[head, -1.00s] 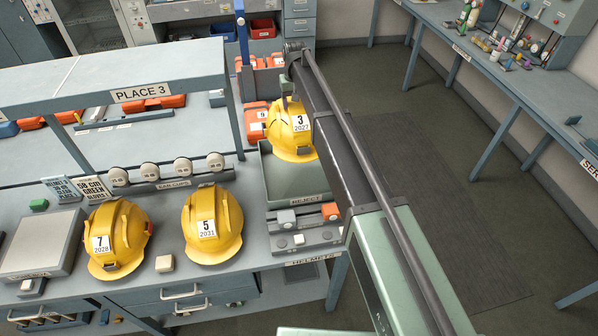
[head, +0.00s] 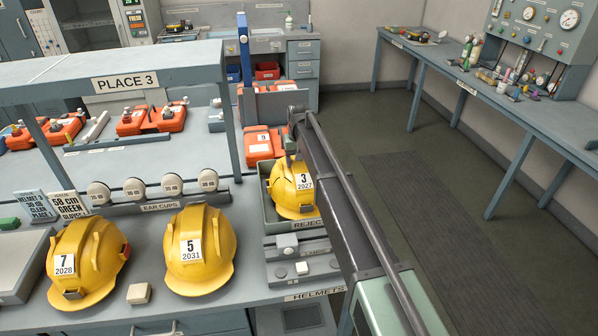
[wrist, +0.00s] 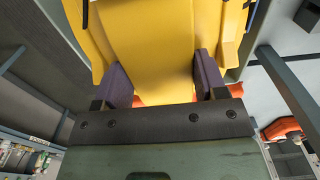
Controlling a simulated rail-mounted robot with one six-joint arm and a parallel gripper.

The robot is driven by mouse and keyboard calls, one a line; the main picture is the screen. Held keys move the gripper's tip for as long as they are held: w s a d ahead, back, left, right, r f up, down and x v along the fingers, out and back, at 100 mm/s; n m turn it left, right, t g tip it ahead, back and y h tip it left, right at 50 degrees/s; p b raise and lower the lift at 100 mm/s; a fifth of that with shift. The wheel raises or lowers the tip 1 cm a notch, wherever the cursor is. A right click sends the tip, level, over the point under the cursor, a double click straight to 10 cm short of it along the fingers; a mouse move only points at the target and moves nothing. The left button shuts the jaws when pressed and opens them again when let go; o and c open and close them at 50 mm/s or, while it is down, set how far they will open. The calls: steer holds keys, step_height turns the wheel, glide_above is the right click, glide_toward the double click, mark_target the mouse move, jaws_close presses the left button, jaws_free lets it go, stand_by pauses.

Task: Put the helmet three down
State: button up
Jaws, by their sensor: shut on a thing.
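The yellow helmet three (head: 292,190), labelled 3 and 2027, is upright at the grey-green REJECT tray (head: 267,208). Its lower part is inside or just above the tray; whether it touches the tray floor cannot be seen. My gripper (wrist: 165,80) is shut on the helmet, with a dark pad on each side of a yellow part in the wrist view (wrist: 150,40). In the head view my arm hides the gripper and the helmet's right side.
Yellow helmets five (head: 199,250) and seven (head: 88,262) stand on the bench to the left. Ear cups (head: 172,184) sit in a row behind them. The PLACE 3 shelf (head: 120,70) overhangs the bench. Orange cases (head: 258,150) lie behind the tray.

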steer(key=shift+f, duration=0.55)
steer(key=o, duration=1.5)
steer(key=shift+r, duration=0.15)
step_height(320, 180, up, 12)
steer(key=p, duration=1.3)
steer(key=s+d+m, duration=0.1)
steer(key=s+d, duration=0.7)
steer(key=s, duration=0.5)
steer(key=s+d+m, duration=0.1)
steer(key=s+d, duration=0.7)
steer(key=s, duration=0.5)
steer(key=s+d+m, duration=0.1)
steer(key=s+d, duration=0.7)
steer(key=s, duration=0.5)
steer(key=shift+s+d, duration=0.25)
steer(key=shift+d, duration=0.05)
